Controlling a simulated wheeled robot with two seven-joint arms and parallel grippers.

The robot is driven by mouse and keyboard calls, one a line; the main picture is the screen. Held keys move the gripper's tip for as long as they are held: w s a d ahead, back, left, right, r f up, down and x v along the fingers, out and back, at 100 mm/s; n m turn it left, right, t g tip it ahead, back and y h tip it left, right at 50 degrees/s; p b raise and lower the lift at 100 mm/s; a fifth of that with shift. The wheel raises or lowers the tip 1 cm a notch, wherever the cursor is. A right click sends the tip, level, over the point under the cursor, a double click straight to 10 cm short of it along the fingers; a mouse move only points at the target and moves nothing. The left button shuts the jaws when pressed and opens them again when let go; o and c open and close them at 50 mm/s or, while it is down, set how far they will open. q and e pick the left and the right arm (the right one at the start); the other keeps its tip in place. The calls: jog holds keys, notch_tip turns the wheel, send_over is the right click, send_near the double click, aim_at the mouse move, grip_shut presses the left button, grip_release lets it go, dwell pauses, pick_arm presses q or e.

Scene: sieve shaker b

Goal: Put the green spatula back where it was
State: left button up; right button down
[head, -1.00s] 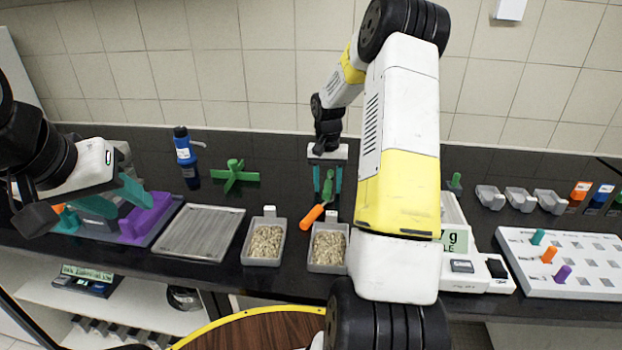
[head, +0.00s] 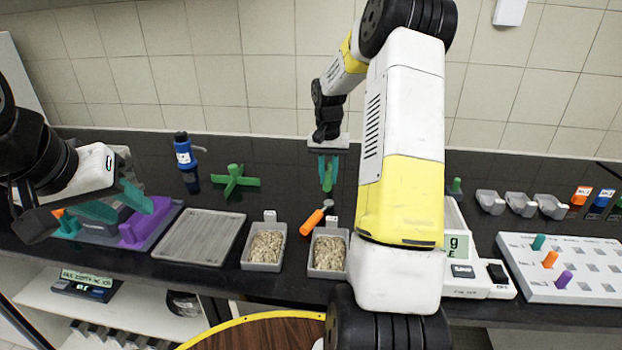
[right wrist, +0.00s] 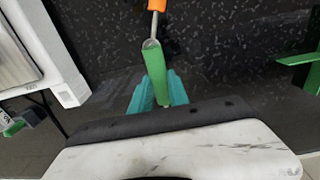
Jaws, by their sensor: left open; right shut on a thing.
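My right gripper (head: 328,168) is shut on the green spatula (head: 327,182) and holds it behind the two grain trays. In the right wrist view the green handle (right wrist: 157,75) sticks out between the teal fingers (right wrist: 157,92). Whether it touches the counter I cannot tell. My left gripper (head: 135,205) is open and empty at the far left, over the purple block. A green cross-shaped stand (head: 235,181) is left of the held spatula; part of it shows in the right wrist view (right wrist: 305,60).
An orange-handled tool (head: 313,221) lies in front of the held spatula. Two grey trays of grain (head: 247,264) (head: 313,268), a flat grey tray (head: 170,256) and a blue bottle (head: 184,158) stand nearby. A scale (head: 478,280) and a pegged white rack (head: 590,291) are right.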

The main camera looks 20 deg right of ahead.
aim_at(316, 205)
jog(key=r, duration=0.4)
jog(key=shift+a+r, duration=0.15)
jog(key=shift+a, duration=0.05)
jog(key=shift+s+a+f+m, duration=0.4)
jog(key=shift+a+f+m, duration=0.35)
jog(key=shift+f, duration=0.65)
jog(key=shift+s+a+f+m, duration=0.4)
jog(key=shift+a+f+m, duration=0.25)
jog(key=shift+f, duration=0.75)
jog(key=shift+s+a+f+m, duration=0.4)
jog(key=shift+a+f+m, duration=0.35)
jog(key=shift+f, duration=0.65)
jog(key=shift+d+f, duration=0.1)
jog(key=shift+f, duration=0.35)
jog(key=c, duration=1.2)
grip_release()
